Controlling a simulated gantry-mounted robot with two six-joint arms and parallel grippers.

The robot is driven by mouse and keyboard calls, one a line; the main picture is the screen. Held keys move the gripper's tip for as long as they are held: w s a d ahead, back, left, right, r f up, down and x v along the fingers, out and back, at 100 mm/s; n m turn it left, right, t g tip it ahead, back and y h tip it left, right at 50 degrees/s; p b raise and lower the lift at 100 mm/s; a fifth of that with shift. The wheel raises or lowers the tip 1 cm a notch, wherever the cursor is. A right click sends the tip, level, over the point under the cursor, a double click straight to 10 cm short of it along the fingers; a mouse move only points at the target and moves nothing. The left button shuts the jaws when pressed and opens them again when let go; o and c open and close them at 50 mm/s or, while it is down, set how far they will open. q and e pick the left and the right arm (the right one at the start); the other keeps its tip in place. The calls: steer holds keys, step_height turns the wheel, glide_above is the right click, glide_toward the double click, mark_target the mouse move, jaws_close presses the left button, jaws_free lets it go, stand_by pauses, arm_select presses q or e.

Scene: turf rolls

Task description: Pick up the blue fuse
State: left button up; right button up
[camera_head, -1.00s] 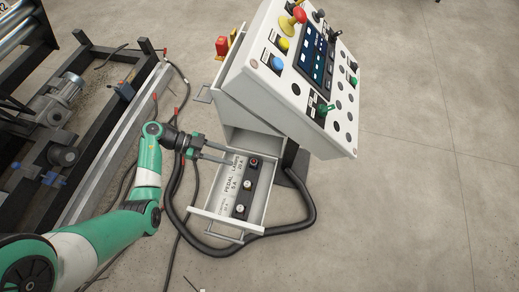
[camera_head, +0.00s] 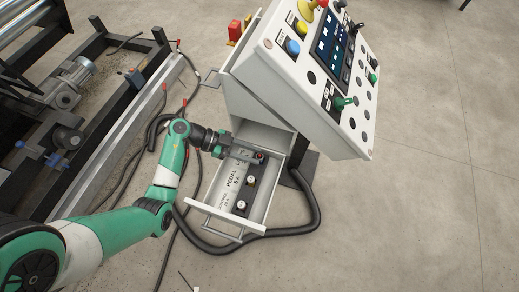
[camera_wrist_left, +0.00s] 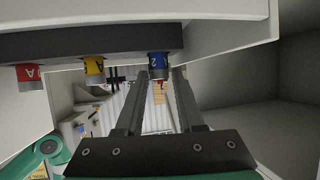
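The blue fuse (camera_wrist_left: 158,66) is plugged into a dark fuse strip (camera_wrist_left: 100,42) at the top of the left wrist view, at the right end of the row. My left gripper (camera_wrist_left: 160,78) is open, with one finger on each side of the blue fuse; I cannot tell whether either finger touches it. In the head view my left gripper (camera_head: 262,157) is over the far end of the fuse strip in the open drawer (camera_head: 203,206). It covers much of the end fuse there. My right gripper is not in view.
A yellow fuse (camera_wrist_left: 94,68) and a red fuse (camera_wrist_left: 28,76) sit in the same strip. The drawer has raised walls and a front handle (camera_head: 222,233). The tilted control console (camera_head: 300,75) stands just above the drawer. A black hose (camera_head: 300,222) loops around it.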

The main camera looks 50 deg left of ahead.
mark_target(260, 156)
arm_select(q)
steer(key=b+x, duration=0.1)
steer(key=x, duration=0.2)
steer(key=shift+s+f, duration=0.15)
steer(key=shift+c, duration=0.2)
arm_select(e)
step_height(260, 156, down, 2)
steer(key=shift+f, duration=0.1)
arm_select(q)
jaws_close()
